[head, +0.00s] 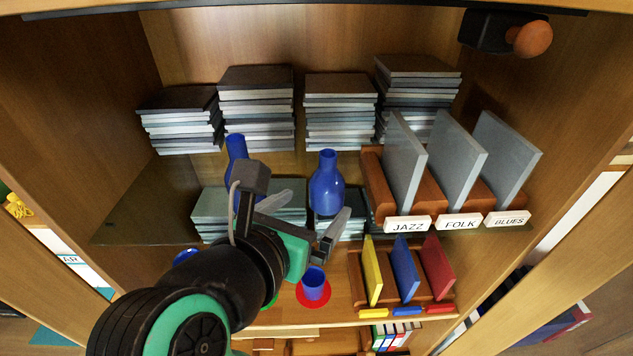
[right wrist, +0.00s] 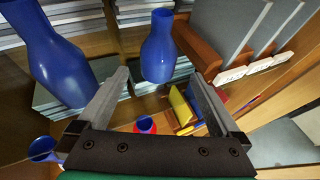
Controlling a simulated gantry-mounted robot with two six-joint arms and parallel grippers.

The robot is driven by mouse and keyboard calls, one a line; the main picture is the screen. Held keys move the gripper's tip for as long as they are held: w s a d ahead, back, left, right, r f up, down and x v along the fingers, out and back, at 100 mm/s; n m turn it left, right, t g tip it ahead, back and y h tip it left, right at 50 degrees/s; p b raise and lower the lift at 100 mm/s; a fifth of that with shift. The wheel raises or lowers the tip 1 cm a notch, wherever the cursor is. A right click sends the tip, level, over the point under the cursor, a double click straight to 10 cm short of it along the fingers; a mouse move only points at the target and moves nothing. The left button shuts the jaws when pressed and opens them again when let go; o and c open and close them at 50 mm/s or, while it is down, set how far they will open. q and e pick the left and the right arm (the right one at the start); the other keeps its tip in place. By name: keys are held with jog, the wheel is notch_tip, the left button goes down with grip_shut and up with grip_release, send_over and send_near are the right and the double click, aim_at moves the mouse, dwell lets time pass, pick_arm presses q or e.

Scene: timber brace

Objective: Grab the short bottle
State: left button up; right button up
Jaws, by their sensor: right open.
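Two blue bottles stand on the glass shelf. The one on the right (head: 327,186) has a wide body and a narrow neck and looks the shorter; in the right wrist view it is upright (right wrist: 158,52), between and beyond the fingertips. The other bottle (head: 236,148) is at the left, partly hidden behind my arm in the head view; it shows large at the left of the right wrist view (right wrist: 52,58). My right gripper (head: 315,203) is open and empty, its fingers pointing toward the right bottle. I cannot tell the remaining gap. My left gripper is not in view.
Stacks of grey sleeves (head: 340,112) stand behind the bottles. A brown rack (head: 376,190) with JAZZ, FOLK and BLUES tags is close to the right bottle's right side. Below, a blue cup (head: 313,282) stands on a red saucer, beside colored dividers (head: 407,268).

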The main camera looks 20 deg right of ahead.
aim_at(322, 197)
jog(key=p+x, duration=0.1)
jog(key=x, duration=0.4)
jog(key=shift+w+d, duration=0.1)
jog(key=shift+w+d+p, duration=0.25)
jog(key=shift+w+p, duration=0.05)
jog(key=shift+p, duration=0.15)
jog(key=p+x, duration=0.1)
jog(key=x, duration=0.3)
jog(key=shift+w+r+p, duration=0.1)
jog(key=shift+r+p, duration=0.1)
jog(key=shift+p, duration=0.15)
jog(key=shift+w+f, duration=0.15)
jog(key=c, duration=1.5)
jog(key=shift+c, duration=0.2)
